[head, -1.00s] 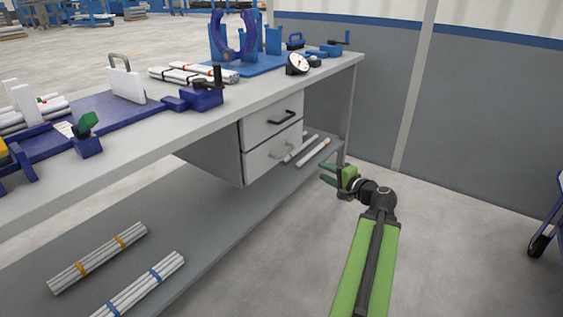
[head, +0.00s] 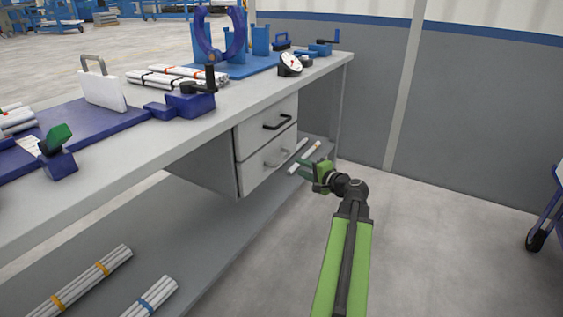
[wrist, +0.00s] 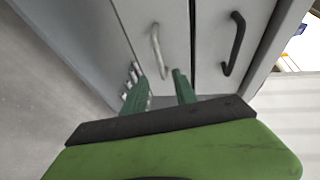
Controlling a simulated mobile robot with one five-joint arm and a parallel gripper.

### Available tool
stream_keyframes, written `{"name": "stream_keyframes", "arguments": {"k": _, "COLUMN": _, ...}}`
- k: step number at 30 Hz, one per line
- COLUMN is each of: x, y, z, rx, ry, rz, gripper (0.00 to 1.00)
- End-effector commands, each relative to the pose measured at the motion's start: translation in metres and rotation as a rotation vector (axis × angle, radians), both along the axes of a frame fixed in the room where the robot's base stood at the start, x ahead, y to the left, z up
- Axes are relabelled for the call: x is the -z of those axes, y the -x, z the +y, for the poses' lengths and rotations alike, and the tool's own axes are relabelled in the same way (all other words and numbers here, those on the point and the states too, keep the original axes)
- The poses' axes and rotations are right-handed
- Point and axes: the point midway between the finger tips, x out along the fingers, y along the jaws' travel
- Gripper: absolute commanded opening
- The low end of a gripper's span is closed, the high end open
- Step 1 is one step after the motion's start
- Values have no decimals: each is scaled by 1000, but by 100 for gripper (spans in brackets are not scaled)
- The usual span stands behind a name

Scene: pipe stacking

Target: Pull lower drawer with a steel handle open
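The lower drawer (head: 253,172) is grey and closed under the workbench, with a steel handle (head: 279,158). In the wrist view the steel handle (wrist: 157,51) lies just beyond and between my two green fingers. The upper drawer (head: 252,133) is closed and has a black handle (head: 278,122); that black handle (wrist: 234,44) is right of the steel one in the wrist view. My gripper (head: 305,168) is open and empty, to the right of the lower drawer in the head view. In the wrist view its fingertips (wrist: 152,77) are apart and do not enclose the handle.
The workbench (head: 90,181) carries a blue fixture (head: 228,67), a gauge (head: 290,64) and pipes. Bundled pipes (head: 85,283) lie on the lower shelf, and loose pipes (head: 304,158) lie beyond the drawers. The floor at the right is clear; a wheeled cart (head: 540,234) stands at the far right.

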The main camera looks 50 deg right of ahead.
Motion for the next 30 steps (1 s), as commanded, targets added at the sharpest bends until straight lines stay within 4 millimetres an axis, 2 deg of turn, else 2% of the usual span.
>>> {"name": "stream_keyframes", "arguments": {"k": 1, "x": 5, "y": -15, "z": -4, "rx": -4, "ry": -1, "rz": 0, "gripper": 34}}
{"name": "stream_keyframes", "arguments": {"k": 9, "x": 17, "y": -80, "z": -14, "rx": -4, "ry": -1, "rz": 0, "gripper": 34}}
{"name": "stream_keyframes", "arguments": {"k": 15, "x": 22, "y": -111, "z": -18, "rx": -3, "ry": -1, "rz": 0, "gripper": 34}}
{"name": "stream_keyframes", "arguments": {"k": 19, "x": 22, "y": -118, "z": -19, "rx": -1, "ry": -1, "rz": 0, "gripper": 34}}
{"name": "stream_keyframes", "arguments": {"k": 26, "x": 22, "y": -119, "z": -18, "rx": -2, "ry": -1, "rz": 0, "gripper": 34}}
{"name": "stream_keyframes", "arguments": {"k": 27, "x": 22, "y": -119, "z": -18, "rx": -2, "ry": -1, "rz": 0, "gripper": 33}}
{"name": "stream_keyframes", "arguments": {"k": 30, "x": 22, "y": -119, "z": -18, "rx": -2, "ry": 0, "rz": 0, "gripper": 20}}
